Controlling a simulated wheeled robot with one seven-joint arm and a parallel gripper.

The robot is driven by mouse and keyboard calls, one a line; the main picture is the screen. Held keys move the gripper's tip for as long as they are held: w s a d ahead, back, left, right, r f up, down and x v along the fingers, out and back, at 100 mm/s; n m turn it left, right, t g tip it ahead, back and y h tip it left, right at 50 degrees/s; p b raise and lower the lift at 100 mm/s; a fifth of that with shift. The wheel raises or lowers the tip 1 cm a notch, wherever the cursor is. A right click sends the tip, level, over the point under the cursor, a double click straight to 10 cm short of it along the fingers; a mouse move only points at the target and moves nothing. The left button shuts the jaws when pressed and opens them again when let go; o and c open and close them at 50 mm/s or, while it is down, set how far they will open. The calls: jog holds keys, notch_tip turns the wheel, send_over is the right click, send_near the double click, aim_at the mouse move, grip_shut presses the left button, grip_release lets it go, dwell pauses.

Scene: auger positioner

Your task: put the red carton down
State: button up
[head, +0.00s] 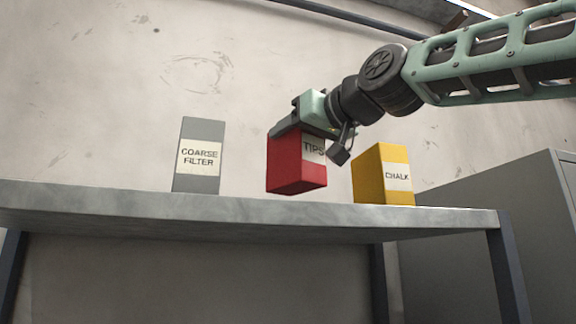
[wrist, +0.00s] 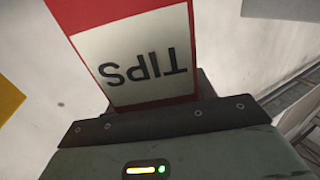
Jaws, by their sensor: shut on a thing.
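The red carton (head: 295,173) with a white label reading TIPS is held in my gripper (head: 312,133), above the shelf top (head: 250,213). In the head view its lower end appears a little above the shelf surface, and it looks slightly tilted. My gripper is shut on its upper part, coming in from the upper right. In the wrist view the red carton (wrist: 135,50) shows with its label upside down between the jaws (wrist: 150,110). Whether any part of the carton touches the shelf cannot be fully told from this low angle.
A grey COARSE FILTER carton (head: 199,156) stands on the shelf to the left. A yellow CHALK carton (head: 383,175) stands close on the right. Shelf room shows between the grey carton and the red one. A grey cabinet (head: 490,230) is at the right.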

send_over(299, 189)
jog(key=shift+w+a+f, duration=0.1)
jog(key=shift+f, duration=1)
jog(key=shift+w+a+f, duration=0.1)
jog(key=shift+f, duration=1)
jog(key=shift+f, duration=0.2)
jog(key=o, duration=1.1)
jog(key=shift+r, duration=0.2)
jog(key=shift+s+d+f+b, duration=0.2)
jog(key=shift+s+b, duration=0.1)
jog(key=shift+b, duration=0.1)
jog(key=b+v, duration=0.5)
jog(key=v, duration=0.6)
jog(key=shift+s+d+r+b, duration=0.1)
jog(key=shift+s+r+b, duration=0.1)
jog(key=shift+b, duration=0.1)
